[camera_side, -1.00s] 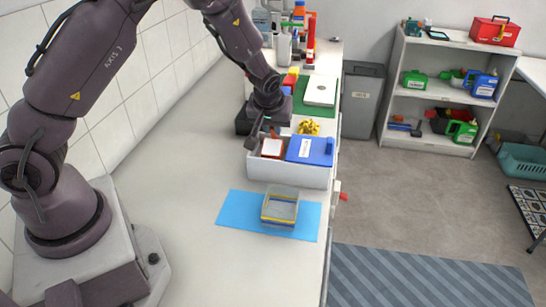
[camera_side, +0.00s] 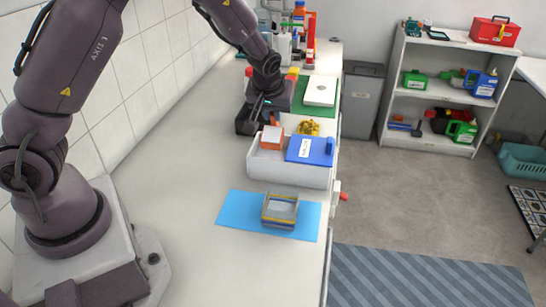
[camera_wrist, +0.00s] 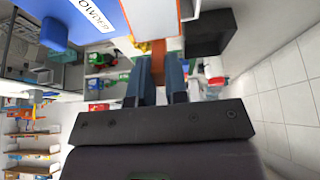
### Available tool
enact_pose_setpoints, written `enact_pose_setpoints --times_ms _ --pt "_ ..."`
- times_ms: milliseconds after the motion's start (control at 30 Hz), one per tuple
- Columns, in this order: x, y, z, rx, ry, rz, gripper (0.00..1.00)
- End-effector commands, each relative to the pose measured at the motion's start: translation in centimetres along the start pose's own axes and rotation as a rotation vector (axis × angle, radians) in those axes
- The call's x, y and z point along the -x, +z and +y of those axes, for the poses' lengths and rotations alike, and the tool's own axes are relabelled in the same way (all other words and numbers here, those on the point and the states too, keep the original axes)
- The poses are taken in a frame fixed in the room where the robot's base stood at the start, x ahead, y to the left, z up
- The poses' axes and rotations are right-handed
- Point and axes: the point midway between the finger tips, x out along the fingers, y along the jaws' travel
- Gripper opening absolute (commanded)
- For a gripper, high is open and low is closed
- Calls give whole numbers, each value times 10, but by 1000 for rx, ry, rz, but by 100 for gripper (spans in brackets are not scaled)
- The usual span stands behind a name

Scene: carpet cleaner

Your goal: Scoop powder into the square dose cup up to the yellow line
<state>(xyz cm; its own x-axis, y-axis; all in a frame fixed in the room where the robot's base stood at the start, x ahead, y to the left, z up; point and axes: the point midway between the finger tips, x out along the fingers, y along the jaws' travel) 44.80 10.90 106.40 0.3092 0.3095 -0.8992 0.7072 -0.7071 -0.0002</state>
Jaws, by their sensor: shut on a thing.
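My gripper (camera_side: 260,109) is shut on the orange handle of a scoop (camera_side: 272,136), above the back left of the white bin (camera_side: 290,175). The wrist view shows the fingers (camera_wrist: 160,80) closed around the orange handle (camera_wrist: 158,48). The scoop's head is orange with a pale interior; I cannot tell how much powder it holds. The clear square dose cup (camera_side: 281,209) stands on the blue mat (camera_side: 240,208) in front of the bin, with a yellow band around it. The powder is not clearly distinguishable.
A yellow object (camera_side: 309,127) lies behind the lid. A green mat with a white device (camera_side: 321,91) is farther back. Bottles (camera_side: 283,45) stand at the far end. The counter (camera_side: 180,200) left of the bin and mat is clear.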

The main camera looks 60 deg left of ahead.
Motion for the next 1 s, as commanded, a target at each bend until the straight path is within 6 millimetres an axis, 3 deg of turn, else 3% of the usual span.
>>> enact_pose_setpoints --times_ms 367,800,1000 --pt "0 -1 0 2 0 -15 0" --pt "0 -1 0 2 1 -416 0" --pt "1 0 0 0 2 -452 0"
